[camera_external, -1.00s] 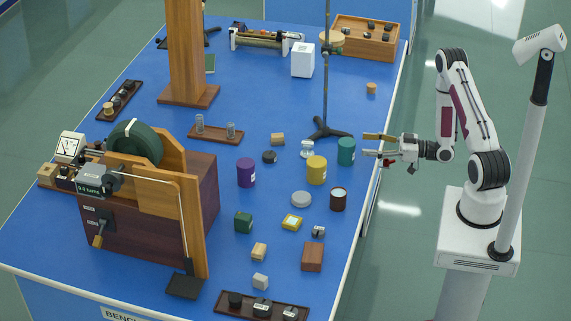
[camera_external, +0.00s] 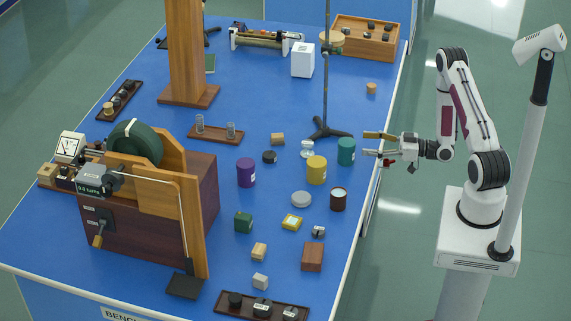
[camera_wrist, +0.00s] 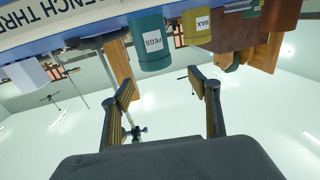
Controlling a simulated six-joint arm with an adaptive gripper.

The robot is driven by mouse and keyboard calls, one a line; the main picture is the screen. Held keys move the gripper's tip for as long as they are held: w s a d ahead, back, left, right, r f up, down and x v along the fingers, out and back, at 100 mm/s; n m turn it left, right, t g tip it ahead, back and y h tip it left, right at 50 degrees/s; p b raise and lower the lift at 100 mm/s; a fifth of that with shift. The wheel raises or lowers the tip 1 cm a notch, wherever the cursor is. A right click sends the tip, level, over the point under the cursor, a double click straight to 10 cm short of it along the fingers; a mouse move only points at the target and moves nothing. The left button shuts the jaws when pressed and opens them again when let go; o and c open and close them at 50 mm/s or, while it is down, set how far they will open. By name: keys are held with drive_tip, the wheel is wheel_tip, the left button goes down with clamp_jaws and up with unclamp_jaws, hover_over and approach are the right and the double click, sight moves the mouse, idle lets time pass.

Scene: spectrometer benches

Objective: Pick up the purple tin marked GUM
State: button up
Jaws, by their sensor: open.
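The purple tin (camera_external: 246,173) stands upright on the blue bench, left of the yellow tin, in the external view. Its label is too small to read there. I cannot make it out in the wrist view. My gripper (camera_external: 372,144) is open and empty at the bench's right edge, beside the teal tin (camera_external: 346,151) and well to the right of the purple tin. In the wrist view my open fingers (camera_wrist: 165,95) show nothing between them. The teal tin marked PEGS (camera_wrist: 151,45) is just beyond them.
The yellow tin (camera_external: 316,170), marked WAX in the wrist view (camera_wrist: 197,25), stands between my gripper and the purple tin. A dark brown jar (camera_external: 338,199), a grey round lid (camera_external: 301,199) and a stand with a tall rod (camera_external: 325,90) are nearby. Bare bench lies in front of the purple tin.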

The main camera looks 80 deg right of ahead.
wheel_tip(320, 180, up, 7)
drive_tip(key=w+f, duration=0.1)
drive_tip(key=w, duration=0.2)
drive_tip(key=w+a+f+g, duration=0.1)
drive_tip(key=w, duration=0.2)
drive_tip(key=w+f+n+g, duration=0.1)
drive_tip(key=w, duration=0.2)
drive_tip(key=shift+w+a+f, duration=0.15)
drive_tip(key=shift+a+f, duration=0.05)
drive_tip(key=shift+a, duration=0.15)
drive_tip(key=w+a+g, duration=0.1)
drive_tip(key=w+a, duration=0.3)
drive_tip(key=w, duration=0.5)
wheel_tip(320, 180, up, 3)
drive_tip(key=m+g+h, duration=0.1)
hover_over(253, 165)
drive_tip(key=s, duration=0.4)
drive_tip(key=f, duration=0.5)
drive_tip(key=shift+s+d+f, duration=0.1)
drive_tip(key=shift+s+d, duration=0.05)
drive_tip(key=shift+d, duration=0.1)
